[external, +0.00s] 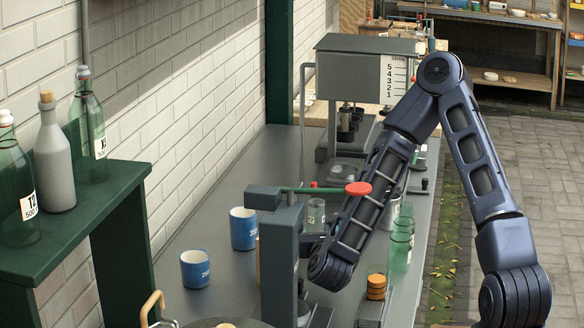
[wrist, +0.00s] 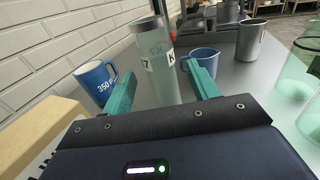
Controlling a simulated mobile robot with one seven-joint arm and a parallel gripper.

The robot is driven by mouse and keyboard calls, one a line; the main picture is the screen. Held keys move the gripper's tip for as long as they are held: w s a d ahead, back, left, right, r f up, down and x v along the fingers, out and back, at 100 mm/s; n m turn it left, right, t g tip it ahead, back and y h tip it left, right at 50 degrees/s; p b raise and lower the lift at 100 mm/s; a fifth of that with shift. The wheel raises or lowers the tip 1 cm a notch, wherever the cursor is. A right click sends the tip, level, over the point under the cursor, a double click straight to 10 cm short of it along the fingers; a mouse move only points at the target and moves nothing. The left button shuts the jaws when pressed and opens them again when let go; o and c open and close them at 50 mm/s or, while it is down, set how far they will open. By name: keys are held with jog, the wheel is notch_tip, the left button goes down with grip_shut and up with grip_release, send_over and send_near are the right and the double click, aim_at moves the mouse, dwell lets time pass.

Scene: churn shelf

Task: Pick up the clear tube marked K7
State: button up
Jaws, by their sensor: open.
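The clear tube (wrist: 159,82) stands upright in the wrist view, with a grey rim and a white label on which a 7 and a K can be read. My gripper (wrist: 162,74) is open, with one teal finger to the left of the tube and one to the right. The tube's lower part shows between the fingers, with a gap on each side; how deep it sits between them I cannot tell. In the external view, a clear vessel with a grey rim (external: 316,212) stands beside my forearm and may be this tube. My fingertips are mostly hidden there.
A blue mug (wrist: 96,80) stands left of the tube, and another blue mug (wrist: 200,62) close behind right. A grey metal cup (wrist: 251,40) is farther right. Green glasses (external: 399,245) line the counter's right side. A grey press with a red knob (external: 358,188) stands near my arm.

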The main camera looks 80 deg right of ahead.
aim_at(317, 226)
jog(key=x, duration=0.3)
jog(key=shift+w+d, duration=0.1)
jog(key=shift+d, duration=0.3)
jog(key=c, duration=1)
jog(key=shift+c, duration=0.4)
jog(key=shift+r, duration=0.15)
